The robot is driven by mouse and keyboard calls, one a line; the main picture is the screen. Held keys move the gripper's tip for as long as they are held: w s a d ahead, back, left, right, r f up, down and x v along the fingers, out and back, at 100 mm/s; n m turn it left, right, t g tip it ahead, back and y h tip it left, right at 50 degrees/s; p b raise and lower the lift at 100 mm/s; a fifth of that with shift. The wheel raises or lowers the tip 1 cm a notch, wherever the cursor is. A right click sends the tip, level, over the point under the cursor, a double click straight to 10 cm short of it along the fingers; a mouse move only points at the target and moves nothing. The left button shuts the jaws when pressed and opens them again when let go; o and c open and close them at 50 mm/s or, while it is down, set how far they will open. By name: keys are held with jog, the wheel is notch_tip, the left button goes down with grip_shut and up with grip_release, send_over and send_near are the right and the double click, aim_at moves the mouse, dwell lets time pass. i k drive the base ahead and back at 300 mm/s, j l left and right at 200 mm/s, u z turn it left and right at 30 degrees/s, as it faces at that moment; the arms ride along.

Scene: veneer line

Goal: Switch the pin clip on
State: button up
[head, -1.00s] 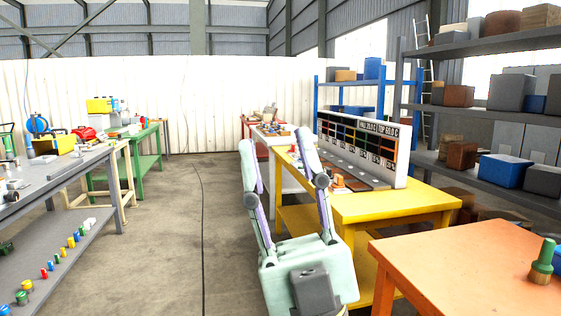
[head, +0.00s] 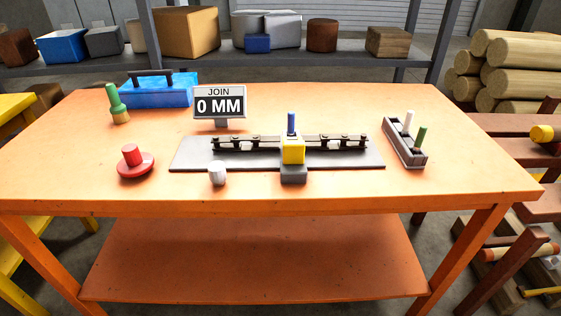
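A dark chain-like strip (head: 235,144) lies across a grey plate (head: 200,156) in the middle of an orange table (head: 80,150). A yellow block (head: 292,151) with an upright blue pin (head: 291,122) sits over the strip, on a grey foot (head: 293,175). A narrow grey holder (head: 403,151) to the right carries a white pin (head: 408,121) and a green pin (head: 420,138). I cannot tell which part is the pin clip. A sign (head: 219,103) behind the plate reads "JOIN 0 MM". My gripper is not in view.
A red knob on a disc (head: 135,164) and a small white cylinder (head: 217,174) are near the front. A green-handled tool (head: 117,104) and blue toolbox (head: 160,88) stand at back left. A lower shelf (head: 250,260) is bare. Logs (head: 510,65) lie at right.

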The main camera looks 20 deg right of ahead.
aim_at(293, 150)
jog(key=k+z, duration=0.15)
jog(key=z, duration=0.2)
jog(key=k+z, duration=0.15)
jog(key=z, duration=0.2)
jog(key=k+z, duration=0.15)
jog(key=z, duration=0.2)
